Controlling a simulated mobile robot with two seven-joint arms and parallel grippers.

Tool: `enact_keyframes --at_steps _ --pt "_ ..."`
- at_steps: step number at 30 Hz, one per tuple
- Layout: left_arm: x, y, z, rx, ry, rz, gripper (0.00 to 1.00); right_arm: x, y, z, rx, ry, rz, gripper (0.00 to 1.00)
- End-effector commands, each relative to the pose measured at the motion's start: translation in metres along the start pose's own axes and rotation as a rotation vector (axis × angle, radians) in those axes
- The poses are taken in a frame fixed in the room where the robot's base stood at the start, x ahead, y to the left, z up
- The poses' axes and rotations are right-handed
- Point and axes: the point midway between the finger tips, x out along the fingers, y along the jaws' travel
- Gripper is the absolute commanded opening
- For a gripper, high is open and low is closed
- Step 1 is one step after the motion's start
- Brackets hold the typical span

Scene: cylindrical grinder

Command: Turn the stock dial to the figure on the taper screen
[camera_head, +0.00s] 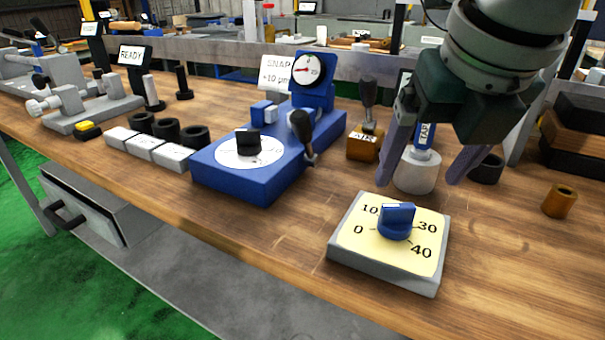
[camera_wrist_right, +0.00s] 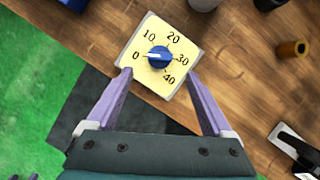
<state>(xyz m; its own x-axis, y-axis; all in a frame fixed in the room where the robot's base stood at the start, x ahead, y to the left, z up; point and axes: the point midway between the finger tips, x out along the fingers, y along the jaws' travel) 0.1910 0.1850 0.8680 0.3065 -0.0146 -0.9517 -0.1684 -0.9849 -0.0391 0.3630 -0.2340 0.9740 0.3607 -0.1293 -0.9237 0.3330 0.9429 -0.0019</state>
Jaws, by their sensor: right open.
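The stock dial is a blue knob (camera_head: 397,221) on a grey block with a pale yellow face (camera_head: 360,240) marked from 0 to 40. It also shows in the right wrist view (camera_wrist_right: 159,57), where the white mark on the knob points left, toward 0. My right gripper (camera_head: 420,180) is open and empty, above and behind the dial block. In the right wrist view its purple fingers (camera_wrist_right: 159,75) are spread at the near side of the dial. A blue part lettered "TAP" (camera_head: 424,135) shows between the fingers; I cannot read a figure on a taper screen. My left gripper is out of view.
A blue gauge fixture (camera_head: 265,180) with a black knob and lever stands left of the dial. A grey cylinder (camera_head: 416,172) and an orange block (camera_head: 365,145) stand behind it. A brown ring (camera_head: 559,202) is at right. The bench front beside the dial is clear.

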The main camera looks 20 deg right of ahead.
Motion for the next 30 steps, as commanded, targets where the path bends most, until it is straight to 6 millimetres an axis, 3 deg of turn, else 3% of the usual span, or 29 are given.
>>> enact_keyframes --at_steps 9,15,26,30 --pt "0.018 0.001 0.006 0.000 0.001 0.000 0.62 0.061 0.000 -0.003 0.002 0.004 -0.001 0.85" --pt "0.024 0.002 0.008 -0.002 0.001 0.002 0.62 0.085 0.001 -0.001 0.001 0.001 0.001 0.85" --pt "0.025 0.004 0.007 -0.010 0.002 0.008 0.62 0.091 0.001 -0.001 0.000 0.000 0.001 0.85" --pt "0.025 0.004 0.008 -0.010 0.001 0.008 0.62 0.091 0.001 -0.001 0.000 0.000 0.001 0.71"
